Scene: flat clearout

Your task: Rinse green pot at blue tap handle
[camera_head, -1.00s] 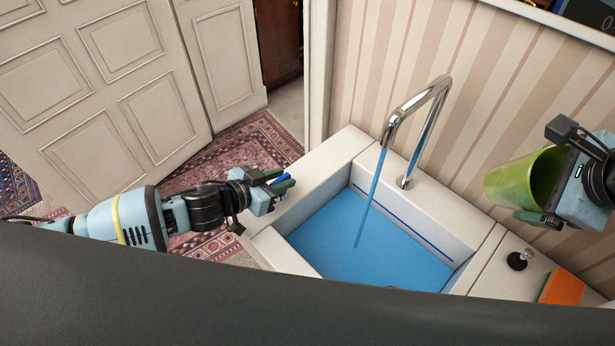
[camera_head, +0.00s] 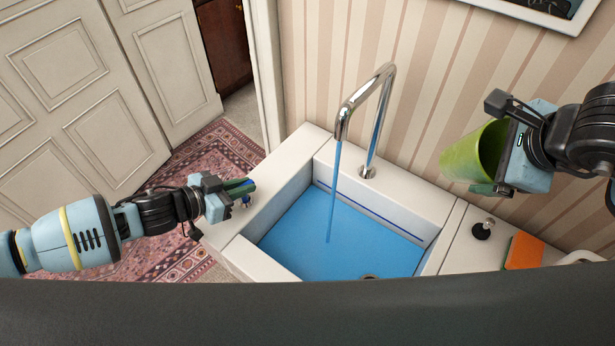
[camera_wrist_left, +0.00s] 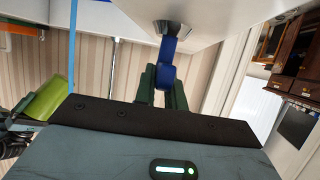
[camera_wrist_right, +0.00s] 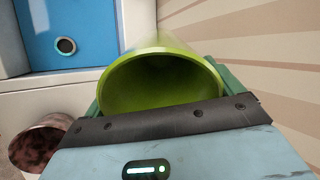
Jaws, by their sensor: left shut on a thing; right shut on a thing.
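The green pot (camera_head: 470,158) is in my right gripper (camera_head: 497,168), tilted, with its open mouth towards the gripper. It is to the right of the tap and apart from the water stream (camera_head: 333,195). In the right wrist view the pot (camera_wrist_right: 160,66) shows its dark inside between the fingers. My left gripper (camera_head: 238,190) is shut on the blue tap handle (camera_wrist_left: 168,62) at the left edge of the sink. The chrome tap (camera_head: 382,90) is running into the blue-bottomed basin (camera_head: 300,240).
A dark stopper-like object (camera_head: 482,230) and an orange block (camera_head: 524,251) are on the right counter. The striped wall (camera_head: 440,60) stands close behind the tap. A brown, stained round vessel (camera_wrist_right: 42,145) shows at the lower left of the right wrist view.

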